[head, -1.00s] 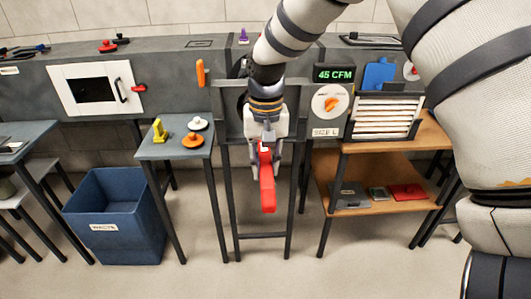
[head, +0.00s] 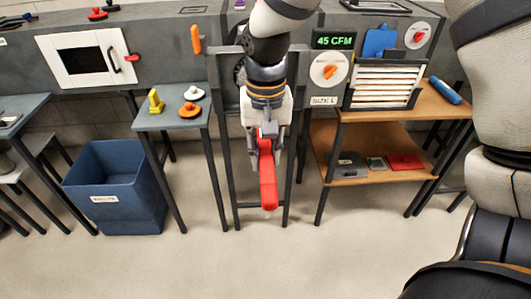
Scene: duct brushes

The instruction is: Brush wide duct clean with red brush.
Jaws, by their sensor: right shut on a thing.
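My right gripper (head: 265,148) is shut on the red brush (head: 267,188), in front of the grey duct stand in the middle of the head view. The red part points down and toward me; its bristles cannot be made out. The grey duct (head: 185,52) runs along the wall behind. A dark round opening (head: 239,72) shows partly behind my arm, so I cannot tell whether any of the brush is inside it. A display (head: 334,40) reads 45 CFM, above an orange dial (head: 330,71) and a SIZE L label. My left gripper is out of view.
A small table (head: 172,121) left of the stand holds a yellow piece and two round knobbed pieces. A blue waste bin (head: 115,200) stands on the floor. A wooden shelf (head: 345,175) is at right, with a white slatted filter (head: 384,84) above. The front floor is clear.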

